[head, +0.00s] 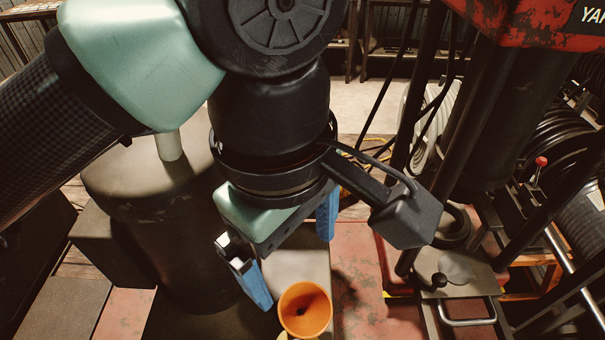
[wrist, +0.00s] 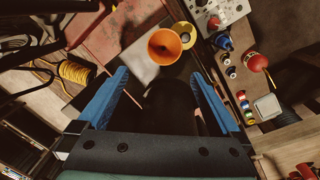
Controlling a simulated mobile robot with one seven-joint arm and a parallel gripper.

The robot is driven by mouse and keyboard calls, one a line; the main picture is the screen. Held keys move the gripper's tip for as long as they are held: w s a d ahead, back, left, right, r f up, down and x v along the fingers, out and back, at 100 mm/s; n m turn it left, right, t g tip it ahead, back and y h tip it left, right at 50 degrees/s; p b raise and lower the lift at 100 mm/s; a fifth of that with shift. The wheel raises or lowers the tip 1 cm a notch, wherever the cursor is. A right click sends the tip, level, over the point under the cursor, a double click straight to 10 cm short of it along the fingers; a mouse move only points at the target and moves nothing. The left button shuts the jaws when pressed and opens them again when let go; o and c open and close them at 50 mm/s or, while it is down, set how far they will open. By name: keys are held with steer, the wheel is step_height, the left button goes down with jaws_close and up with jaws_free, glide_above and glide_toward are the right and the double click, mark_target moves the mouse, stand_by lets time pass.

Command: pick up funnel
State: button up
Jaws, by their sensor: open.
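The orange funnel (head: 304,310) stands mouth up near the bottom middle of the head view. In the wrist view the funnel (wrist: 165,46) shows at the upper middle, beyond the fingertips. My gripper (head: 292,250) has two blue fingers, spread apart, with nothing between them. In the wrist view my gripper (wrist: 158,74) is open, and the funnel lies ahead of the gap, apart from both fingers.
A dark cylindrical tank (head: 150,230) stands at left. The red press (head: 530,20) with dark posts rises at right. In the wrist view, a yellow rope coil (wrist: 76,72) lies left, and a red-topped item (wrist: 257,62) and several small coloured pieces lie right.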

steer(key=p, duration=0.2)
glide_toward(301, 314)
steer(key=shift+w+d, duration=0.1)
steer(key=shift+d, duration=0.05)
steer(key=shift+f+p, duration=0.35)
steer(key=shift+f, duration=0.3)
steer(key=shift+f+p, duration=0.7)
steer(key=shift+f, duration=1.3)
